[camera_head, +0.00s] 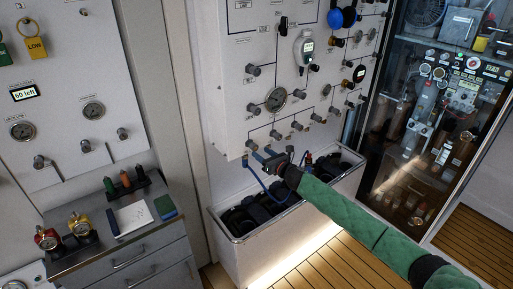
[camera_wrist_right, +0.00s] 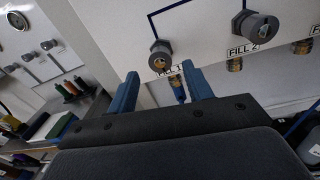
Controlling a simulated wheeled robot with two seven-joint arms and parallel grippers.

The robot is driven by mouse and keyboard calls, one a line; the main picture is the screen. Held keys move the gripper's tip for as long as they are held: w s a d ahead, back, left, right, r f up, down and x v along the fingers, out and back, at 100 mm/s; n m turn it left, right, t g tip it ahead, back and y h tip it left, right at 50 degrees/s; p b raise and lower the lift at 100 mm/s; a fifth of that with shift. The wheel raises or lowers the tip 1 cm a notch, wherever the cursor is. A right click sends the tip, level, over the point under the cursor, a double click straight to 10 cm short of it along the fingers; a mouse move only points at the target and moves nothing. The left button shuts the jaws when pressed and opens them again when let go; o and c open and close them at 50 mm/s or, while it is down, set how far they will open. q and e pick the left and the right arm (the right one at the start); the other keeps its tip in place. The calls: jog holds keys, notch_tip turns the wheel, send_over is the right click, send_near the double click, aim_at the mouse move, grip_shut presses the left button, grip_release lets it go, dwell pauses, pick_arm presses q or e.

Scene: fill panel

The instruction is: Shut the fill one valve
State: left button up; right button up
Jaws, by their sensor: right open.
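The fill one valve is a grey round knob (camera_wrist_right: 160,57) above the FILL 1 label (camera_wrist_right: 168,72), low on the white panel in the right wrist view. In the head view it appears to be the knob (camera_head: 252,145) at the panel's lower left corner. My right gripper (camera_head: 267,155) is just in front of that corner, coming in from the lower right. In the wrist view my right gripper (camera_wrist_right: 160,72) has its two blue fingers apart, with the knob ahead of the gap and nothing held between them. My left gripper is not in view.
The FILL 2 knob (camera_wrist_right: 262,28) is to the right, with a brass fitting (camera_wrist_right: 235,64) below its label. A blue hose (camera_head: 262,188) hangs below the panel over an open bin (camera_head: 228,228) of dark cylinders. A drawer cabinet (camera_head: 135,262) stands at left.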

aim_at(256, 148)
jog(key=p+x, duration=0.1)
jog(key=x, duration=0.2)
jog(key=shift+w+r, duration=0.15)
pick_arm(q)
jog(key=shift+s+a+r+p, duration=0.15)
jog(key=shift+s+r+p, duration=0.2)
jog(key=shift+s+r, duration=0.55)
pick_arm(e)
jog(key=shift+w+a+f, duration=0.2)
jog(key=shift+w+a, duration=0.2)
jog(key=shift+w, duration=0.1)
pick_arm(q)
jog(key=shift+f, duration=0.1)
pick_arm(e)
jog(key=shift+c, duration=0.4)
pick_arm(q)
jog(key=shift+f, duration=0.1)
pick_arm(e)
jog(key=c, duration=0.9)
